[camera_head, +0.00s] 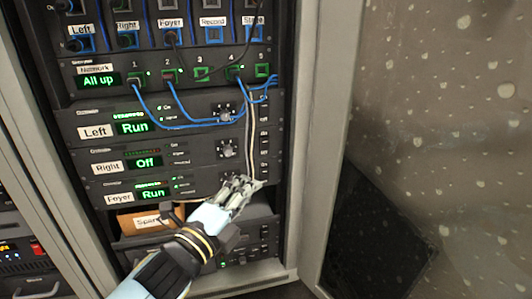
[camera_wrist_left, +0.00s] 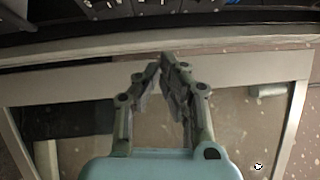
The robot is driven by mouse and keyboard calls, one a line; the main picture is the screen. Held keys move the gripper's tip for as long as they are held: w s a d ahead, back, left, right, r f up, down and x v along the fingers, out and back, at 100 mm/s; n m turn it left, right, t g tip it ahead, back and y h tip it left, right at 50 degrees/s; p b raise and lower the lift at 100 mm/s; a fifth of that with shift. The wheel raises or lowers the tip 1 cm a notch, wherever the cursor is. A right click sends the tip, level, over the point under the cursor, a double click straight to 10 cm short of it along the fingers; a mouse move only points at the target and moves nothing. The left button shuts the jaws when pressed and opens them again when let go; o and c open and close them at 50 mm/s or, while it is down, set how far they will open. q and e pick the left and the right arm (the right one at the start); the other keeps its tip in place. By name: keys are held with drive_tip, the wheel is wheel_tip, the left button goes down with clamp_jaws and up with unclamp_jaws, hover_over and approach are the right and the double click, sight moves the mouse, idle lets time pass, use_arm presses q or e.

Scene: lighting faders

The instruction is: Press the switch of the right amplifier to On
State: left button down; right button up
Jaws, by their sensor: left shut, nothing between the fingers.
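The right amplifier (camera_head: 195,155) is the dark rack unit labelled "Right"; its green display (camera_head: 146,162) reads "Off". A dark knob-like control (camera_head: 227,149) sits toward the right of its front. Which small part is its switch is too small to tell. My left gripper (camera_head: 250,186) is shut and empty, in front of the Foyer amplifier's right side, lower than the right amplifier. Its fingers cover part of the Foyer unit. In the left wrist view the fingers (camera_wrist_left: 166,68) come together at the tips. My right gripper is not in view.
The Left amplifier (camera_head: 97,131) above and the Foyer amplifier (camera_head: 118,198) below both show "Run". Blue cables (camera_head: 200,123) and pale cables (camera_head: 250,130) hang across the rack's right side. A network unit (camera_head: 98,81) reads "All up". A cabinet frame edge (camera_head: 305,150) stands right.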

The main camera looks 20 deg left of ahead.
sight(266, 151)
use_arm(q)
drive_tip(key=a+x, duration=0.1)
drive_tip(key=x, duration=0.3)
drive_tip(key=b+x, duration=0.1)
drive_tip(key=x, duration=0.3)
drive_tip(key=a+x, duration=0.1)
drive_tip(key=x, duration=0.3)
drive_tip(key=shift+w+a+r, duration=0.15)
drive_tip(key=shift+w+a, duration=0.15)
drive_tip(key=shift+w, duration=0.35)
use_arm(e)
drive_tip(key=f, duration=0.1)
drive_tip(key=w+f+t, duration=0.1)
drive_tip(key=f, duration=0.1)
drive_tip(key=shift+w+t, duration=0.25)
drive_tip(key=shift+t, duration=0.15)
use_arm(q)
drive_tip(key=shift+w+a+r, duration=0.15)
drive_tip(key=shift+w+r, duration=0.05)
drive_tip(key=shift+w, duration=0.05)
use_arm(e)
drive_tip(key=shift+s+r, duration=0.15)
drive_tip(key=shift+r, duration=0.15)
use_arm(q)
drive_tip(key=shift+f, duration=0.1)
